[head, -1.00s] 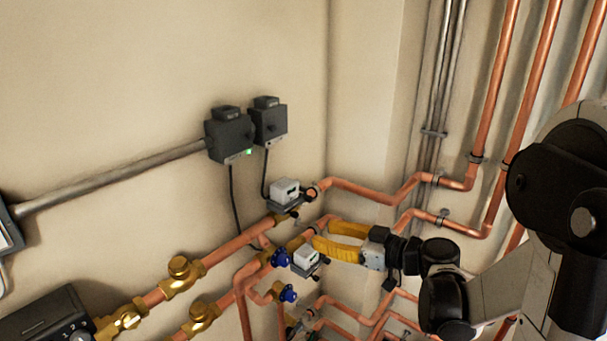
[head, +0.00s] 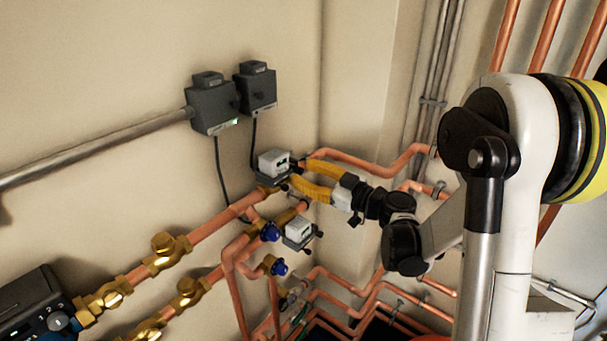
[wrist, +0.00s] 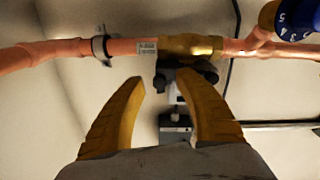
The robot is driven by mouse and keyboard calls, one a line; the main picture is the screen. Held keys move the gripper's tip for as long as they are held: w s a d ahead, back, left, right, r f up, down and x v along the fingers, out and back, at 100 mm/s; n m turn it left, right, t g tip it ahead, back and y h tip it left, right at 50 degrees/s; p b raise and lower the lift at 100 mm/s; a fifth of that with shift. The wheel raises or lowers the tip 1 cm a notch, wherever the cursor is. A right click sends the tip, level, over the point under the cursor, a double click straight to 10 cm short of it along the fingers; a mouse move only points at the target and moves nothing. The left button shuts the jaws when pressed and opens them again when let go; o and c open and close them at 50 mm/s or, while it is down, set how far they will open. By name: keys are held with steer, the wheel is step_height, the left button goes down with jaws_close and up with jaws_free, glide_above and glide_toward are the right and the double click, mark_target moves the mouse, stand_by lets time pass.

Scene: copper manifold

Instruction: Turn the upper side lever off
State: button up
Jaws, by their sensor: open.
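The upper side valve shows in the head view as a grey-white box (head: 273,162) on the upper copper pipe, with dark parts at its base. In the wrist view its brass body (wrist: 190,46) lies across the pipe, and a dark part that looks like the lever (wrist: 208,72) sits just below it. My gripper (head: 298,173) is open, its two yellow fingers pointing at this valve from the right. In the wrist view the gripper (wrist: 160,79) has its fingertips just below the pipe, the right one overlapping the dark part. I cannot tell whether it touches.
A second grey-white valve box (head: 299,231) sits below on the lower pipe, with blue knobs (head: 271,233) beside it. Two dark wall boxes (head: 214,107) with hanging cables are above. Copper pipes run close on the right. A blue numbered dial (wrist: 291,20) is at the wrist view's upper right.

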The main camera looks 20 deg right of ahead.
steer(key=shift+w, duration=0.1)
jaws_close()
steer(key=shift+m, duration=0.4)
steer(key=m+b, duration=0.1)
steer(key=m, duration=0.2)
steer(key=shift+f, duration=0.1)
steer(key=m+b, duration=0.1)
steer(key=m, duration=0.3)
steer(key=shift+b, duration=0.35)
steer(key=m, duration=0.4)
steer(key=shift+b, duration=0.35)
steer(key=shift+m+b, duration=0.3)
steer(key=shift+m, duration=1.7)
